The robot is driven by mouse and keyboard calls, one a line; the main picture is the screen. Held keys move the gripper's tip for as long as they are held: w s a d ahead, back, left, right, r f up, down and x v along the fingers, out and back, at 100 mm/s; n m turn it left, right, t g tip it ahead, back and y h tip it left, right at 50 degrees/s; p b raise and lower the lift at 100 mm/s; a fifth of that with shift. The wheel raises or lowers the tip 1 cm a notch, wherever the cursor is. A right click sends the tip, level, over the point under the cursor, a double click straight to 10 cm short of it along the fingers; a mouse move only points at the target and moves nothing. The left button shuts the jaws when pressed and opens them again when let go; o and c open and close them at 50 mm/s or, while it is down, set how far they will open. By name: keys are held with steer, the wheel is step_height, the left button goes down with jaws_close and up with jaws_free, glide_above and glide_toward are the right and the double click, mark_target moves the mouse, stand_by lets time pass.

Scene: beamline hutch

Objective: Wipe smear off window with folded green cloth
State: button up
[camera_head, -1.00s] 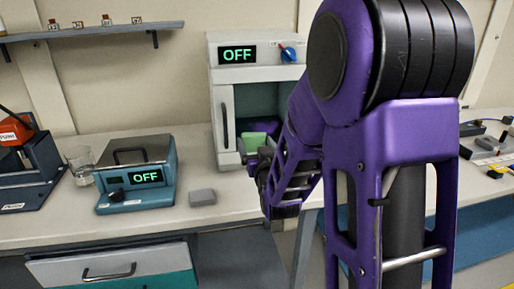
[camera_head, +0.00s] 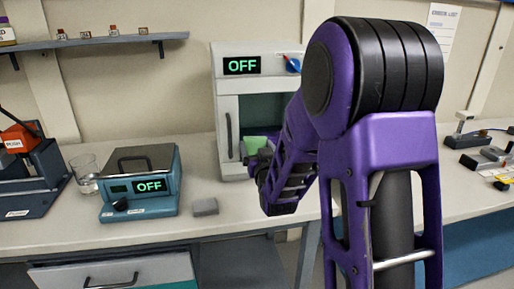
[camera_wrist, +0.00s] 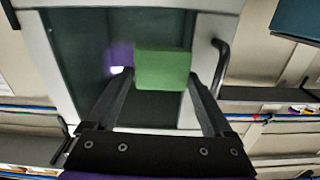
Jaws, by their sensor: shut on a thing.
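The folded green cloth (camera_head: 255,144) is a flat block in my gripper (camera_head: 264,160), in front of the dark window (camera_head: 284,112) of the grey cabinet. The wrist view shows the cloth (camera_wrist: 162,69) between the two fingertips of my gripper (camera_wrist: 159,78), over the dark window (camera_wrist: 76,30). I cannot tell whether the cloth touches the glass. A purple patch with a pale white spot (camera_wrist: 116,71) shows on the glass left of the cloth. I cannot tell whether it is the smear or a reflection. My arm hides the window's right part in the head view.
The cabinet's door handle (camera_head: 229,135) stands out beside the window.

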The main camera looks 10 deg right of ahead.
steer(key=shift+w, duration=0.95)
steer(key=shift+d, duration=0.1)
steer(key=d, duration=0.8)
stand_by(0.6)
steer(key=shift+a, duration=4.25)
steer(key=shift+s+d, duration=0.1)
steer(key=shift+s, duration=2.95)
